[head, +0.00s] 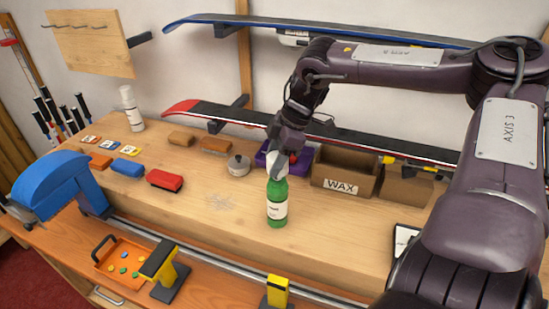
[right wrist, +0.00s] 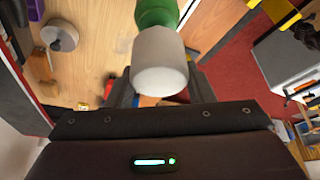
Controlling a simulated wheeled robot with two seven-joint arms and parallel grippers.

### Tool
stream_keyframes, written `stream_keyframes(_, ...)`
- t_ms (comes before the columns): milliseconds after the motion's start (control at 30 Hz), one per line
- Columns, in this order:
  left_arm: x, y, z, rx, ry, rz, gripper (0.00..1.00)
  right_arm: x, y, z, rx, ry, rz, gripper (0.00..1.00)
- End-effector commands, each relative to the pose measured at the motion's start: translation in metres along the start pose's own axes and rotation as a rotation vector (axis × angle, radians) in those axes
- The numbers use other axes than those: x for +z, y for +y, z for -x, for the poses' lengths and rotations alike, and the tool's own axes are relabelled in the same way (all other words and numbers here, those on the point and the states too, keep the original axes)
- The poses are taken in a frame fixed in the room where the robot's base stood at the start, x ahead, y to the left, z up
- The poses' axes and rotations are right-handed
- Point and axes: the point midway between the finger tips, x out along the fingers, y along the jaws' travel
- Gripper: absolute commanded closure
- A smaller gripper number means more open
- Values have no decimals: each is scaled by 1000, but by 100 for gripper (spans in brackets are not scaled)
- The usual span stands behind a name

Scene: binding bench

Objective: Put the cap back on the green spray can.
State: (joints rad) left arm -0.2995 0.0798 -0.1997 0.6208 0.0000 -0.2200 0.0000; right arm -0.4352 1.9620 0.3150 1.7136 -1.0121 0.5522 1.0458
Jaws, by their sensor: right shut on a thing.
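The green spray can (head: 277,208) stands upright on the wooden bench top, with a white label on its side. My right gripper (head: 278,160) is directly above it, pointing down and shut on the pale cap. In the right wrist view the cap (right wrist: 160,62) sits between my fingers, with the green can (right wrist: 157,12) just beyond it. The cap is at the can's top and looks in line with it; I cannot tell whether it is seated. My left gripper is not in view.
A wax box (head: 342,178) and a purple box stand behind the can. A grey round tin (head: 238,165) and a red block (head: 164,180) lie to its left. A white bottle (head: 131,108) stands at the back left. The bench right around the can is clear.

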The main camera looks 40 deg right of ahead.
Motion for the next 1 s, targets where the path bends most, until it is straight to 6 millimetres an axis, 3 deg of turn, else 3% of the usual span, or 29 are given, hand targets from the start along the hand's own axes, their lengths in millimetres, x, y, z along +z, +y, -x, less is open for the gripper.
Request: stream_keyframes(1000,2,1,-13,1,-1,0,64,6,0,-14,0,0,0,59)
